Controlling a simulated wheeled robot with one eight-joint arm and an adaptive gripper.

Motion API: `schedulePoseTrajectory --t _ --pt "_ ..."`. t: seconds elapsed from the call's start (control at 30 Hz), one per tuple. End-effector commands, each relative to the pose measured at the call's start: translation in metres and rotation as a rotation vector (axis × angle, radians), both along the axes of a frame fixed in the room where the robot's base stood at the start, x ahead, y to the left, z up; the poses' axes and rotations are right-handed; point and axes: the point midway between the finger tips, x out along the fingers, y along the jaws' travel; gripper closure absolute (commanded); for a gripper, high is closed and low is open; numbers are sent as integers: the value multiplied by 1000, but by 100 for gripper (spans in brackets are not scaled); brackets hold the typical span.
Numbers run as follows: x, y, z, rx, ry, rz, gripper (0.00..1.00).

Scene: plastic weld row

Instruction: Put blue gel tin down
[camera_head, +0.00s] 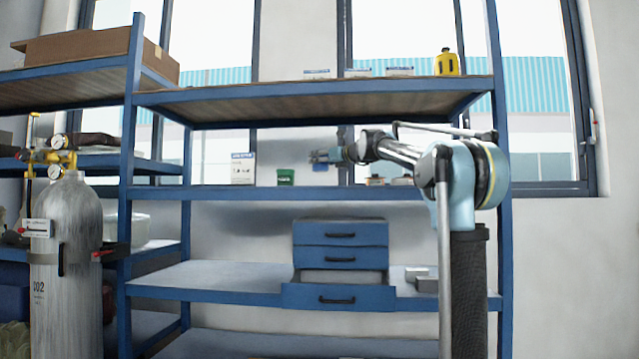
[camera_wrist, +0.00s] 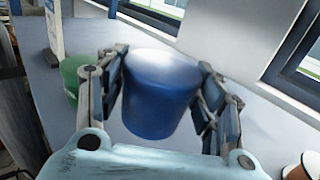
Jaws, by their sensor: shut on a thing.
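The blue gel tin (camera_wrist: 158,98) is upright between the two fingers of my gripper (camera_wrist: 165,95) in the wrist view, with a finger against each side. In the head view my gripper (camera_head: 322,157) is at the middle shelf (camera_head: 230,193) of the blue rack, and the tin (camera_head: 320,166) shows as a small blue patch at the fingertips. The tin is over the shelf surface. I cannot tell whether its base touches the shelf.
A green tub (camera_head: 286,177) and a white box (camera_head: 243,168) stand left of the tin on the same shelf. Small round items (camera_head: 375,180) lie to its right. The upper shelf (camera_head: 300,90) is above. A window lies behind.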

Motion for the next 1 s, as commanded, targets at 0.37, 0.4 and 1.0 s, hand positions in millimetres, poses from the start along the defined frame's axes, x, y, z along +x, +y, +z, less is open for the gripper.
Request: schedulePoseTrajectory --t 0.37,0.4,1.0 --pt "1 -4 -32 0 0 -4 77" --pt "1 -4 -37 0 0 -4 77" --pt "1 -4 -63 0 0 -4 23"
